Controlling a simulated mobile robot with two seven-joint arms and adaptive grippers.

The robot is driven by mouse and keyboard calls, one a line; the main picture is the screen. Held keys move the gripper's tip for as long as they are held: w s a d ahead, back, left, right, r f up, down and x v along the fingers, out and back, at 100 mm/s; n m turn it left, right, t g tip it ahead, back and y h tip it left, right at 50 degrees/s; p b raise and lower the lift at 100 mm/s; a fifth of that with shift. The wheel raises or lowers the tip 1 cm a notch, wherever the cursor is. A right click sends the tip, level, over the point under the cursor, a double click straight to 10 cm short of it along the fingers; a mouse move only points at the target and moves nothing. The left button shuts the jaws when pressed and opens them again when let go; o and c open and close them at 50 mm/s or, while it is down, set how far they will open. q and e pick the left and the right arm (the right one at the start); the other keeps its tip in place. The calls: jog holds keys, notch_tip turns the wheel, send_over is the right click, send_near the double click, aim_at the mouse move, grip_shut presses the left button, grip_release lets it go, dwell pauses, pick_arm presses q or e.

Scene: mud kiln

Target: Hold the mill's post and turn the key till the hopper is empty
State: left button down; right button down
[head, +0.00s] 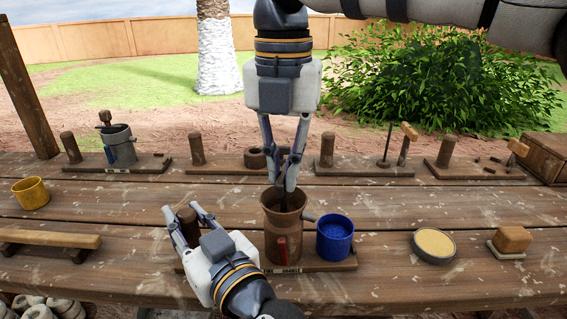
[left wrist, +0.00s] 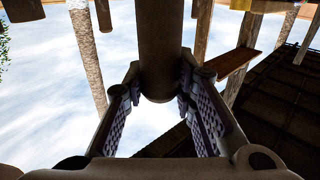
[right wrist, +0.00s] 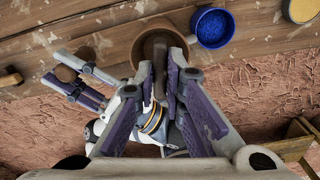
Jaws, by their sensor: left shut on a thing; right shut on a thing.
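The mill's brown hopper (head: 283,240) stands upright on a board (head: 340,266) at the table's front middle. The post (head: 187,214), a short brown peg, stands at the board's left end. My left gripper (head: 184,209) is shut around the post, which also shows between its fingers in the left wrist view (left wrist: 160,45). My right gripper (head: 285,187) points down into the hopper's mouth, shut on the key (right wrist: 159,85), mostly hidden by the fingers. A blue cup (head: 334,240) of blue grains stands beside the hopper, below its spout. The hopper's inside is largely hidden.
A dish of yellow grain (head: 434,246) and a wooden block (head: 512,239) lie to the right. A yellow mug (head: 31,193) and a wooden bar (head: 50,239) lie to the left. Other peg boards line the back, one bearing a grey pot (head: 118,146).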

aim_at(283, 173)
jog(key=c, duration=1.7)
grip_release()
jog(key=shift+o, duration=0.2)
notch_tip(283, 173, up, 12)
